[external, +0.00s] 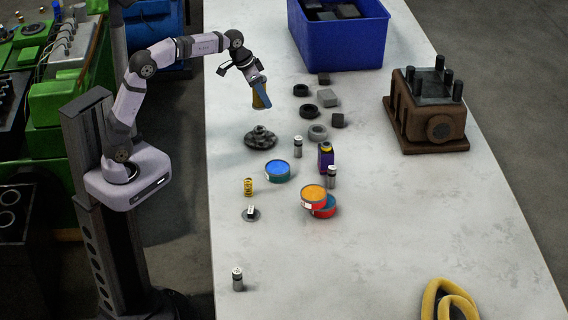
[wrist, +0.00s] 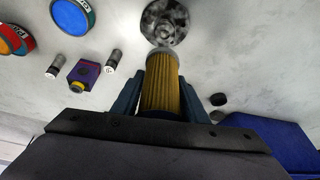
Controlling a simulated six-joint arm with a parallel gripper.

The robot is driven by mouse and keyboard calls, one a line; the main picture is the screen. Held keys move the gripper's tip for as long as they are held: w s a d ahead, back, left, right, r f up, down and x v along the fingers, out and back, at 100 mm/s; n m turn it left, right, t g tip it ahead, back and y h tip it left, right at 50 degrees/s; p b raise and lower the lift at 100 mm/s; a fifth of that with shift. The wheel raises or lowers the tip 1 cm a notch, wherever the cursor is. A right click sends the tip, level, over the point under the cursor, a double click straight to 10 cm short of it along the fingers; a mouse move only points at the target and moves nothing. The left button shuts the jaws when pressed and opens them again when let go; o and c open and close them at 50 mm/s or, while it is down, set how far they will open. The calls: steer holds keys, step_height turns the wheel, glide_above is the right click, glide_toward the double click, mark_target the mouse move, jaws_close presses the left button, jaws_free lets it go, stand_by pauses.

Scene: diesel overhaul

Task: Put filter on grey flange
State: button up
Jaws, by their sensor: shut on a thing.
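My gripper (external: 260,90) is shut on a yellow-brown pleated filter (external: 264,101) and holds it above the table, nearly upright with a slight tilt. In the wrist view the filter (wrist: 162,84) sits between the two blue fingers. A mottled grey, round, flange-like part (external: 260,138) lies on the table below the filter and apart from it. In the wrist view this grey part (wrist: 165,18) shows just beyond the filter's far end, which overlaps its edge in the picture.
A blue-topped can (external: 278,171), stacked orange-topped cans (external: 314,194), a purple box (external: 325,157) and small cylinders stand nearer the camera. Black rings, a blue bin (external: 340,40) and a brown engine block (external: 429,112) lie beyond or to the right.

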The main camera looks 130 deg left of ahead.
steer(key=shift+f, duration=4.35)
steer(key=shift+f, duration=0.15)
steer(key=o, duration=1.1)
steer(key=shift+r, duration=0.4)
steer(key=v, duration=1.1)
steer(key=shift+r, duration=0.25)
steer(key=shift+d, duration=0.1)
